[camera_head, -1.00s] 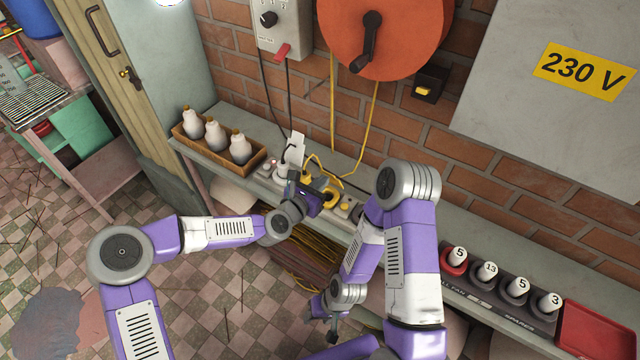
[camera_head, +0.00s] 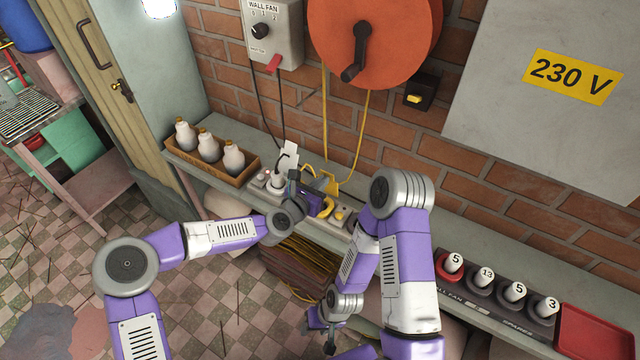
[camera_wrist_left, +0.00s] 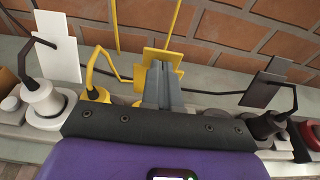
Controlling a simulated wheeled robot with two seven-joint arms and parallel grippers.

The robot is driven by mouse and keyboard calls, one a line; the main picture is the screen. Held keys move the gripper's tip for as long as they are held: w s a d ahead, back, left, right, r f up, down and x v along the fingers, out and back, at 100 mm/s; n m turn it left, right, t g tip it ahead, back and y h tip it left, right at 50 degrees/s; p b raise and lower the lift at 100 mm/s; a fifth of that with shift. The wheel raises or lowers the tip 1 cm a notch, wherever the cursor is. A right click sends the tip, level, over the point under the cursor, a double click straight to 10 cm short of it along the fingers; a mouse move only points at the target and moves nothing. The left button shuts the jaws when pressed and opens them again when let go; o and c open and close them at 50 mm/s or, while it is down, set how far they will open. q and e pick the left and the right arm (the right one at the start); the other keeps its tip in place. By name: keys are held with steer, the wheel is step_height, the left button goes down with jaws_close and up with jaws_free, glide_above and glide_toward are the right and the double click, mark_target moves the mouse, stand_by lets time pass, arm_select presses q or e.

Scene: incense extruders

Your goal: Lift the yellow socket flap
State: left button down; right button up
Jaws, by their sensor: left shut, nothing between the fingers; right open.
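A yellow plate (camera_wrist_left: 173,56), seemingly the yellow socket flap, stands upright behind my left fingertips in the left wrist view. Its lower part is hidden by the fingers. In the head view yellow parts (camera_head: 327,206) show just right of my left gripper (camera_head: 309,193). In the wrist view my left gripper (camera_wrist_left: 160,66) is shut and empty, its tips in front of the plate; I cannot tell whether they touch. A yellow plug (camera_wrist_left: 98,93) with a yellow cord sits left of the fingers. My right gripper (camera_head: 329,343) is open and low, in front of the shelf.
A white plug (camera_wrist_left: 42,98) with a white plate (camera_wrist_left: 58,48) stands at left, a black plug (camera_wrist_left: 265,125) with a dark plate (camera_wrist_left: 266,84) at right. A brick wall rises close behind. A box of bottles (camera_head: 243,174) and a red tray (camera_head: 595,338) are on the shelf.

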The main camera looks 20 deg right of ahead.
arm_select(q)
steer(key=shift+r+x, duration=0.25)
steer(key=shift+x, duration=0.85)
steer(key=shift+w, duration=0.1)
steer(key=v, duration=0.8)
steer(key=shift+b, duration=0.4)
steer(key=shift+a, duration=0.1)
steer(key=s+a+f+m+g+y, duration=0.2)
steer(key=s+a+f+m, duration=0.35)
steer(key=f, duration=0.25)
steer(key=s+a+f+m+g+y, duration=0.2)
steer(key=s+a+f+m, duration=0.3)
steer(key=f, duration=0.4)
steer(key=s+a+f+m+g+y, duration=0.2)
steer(key=s+a+f+m, duration=0.2)
steer(key=a+f+m, duration=0.3)
steer(key=s+a+f+m+g+y, duration=0.1)
steer(key=s+a+f+m+g, duration=0.1)
steer(key=s+a+f+m, duration=0.3)
steer(key=s+a+f, duration=0.1)
steer(key=s+a, duration=0.3)
steer(key=shift+s+a+g+y, duration=0.25)
steer(key=shift+s+g+y, duration=0.15)
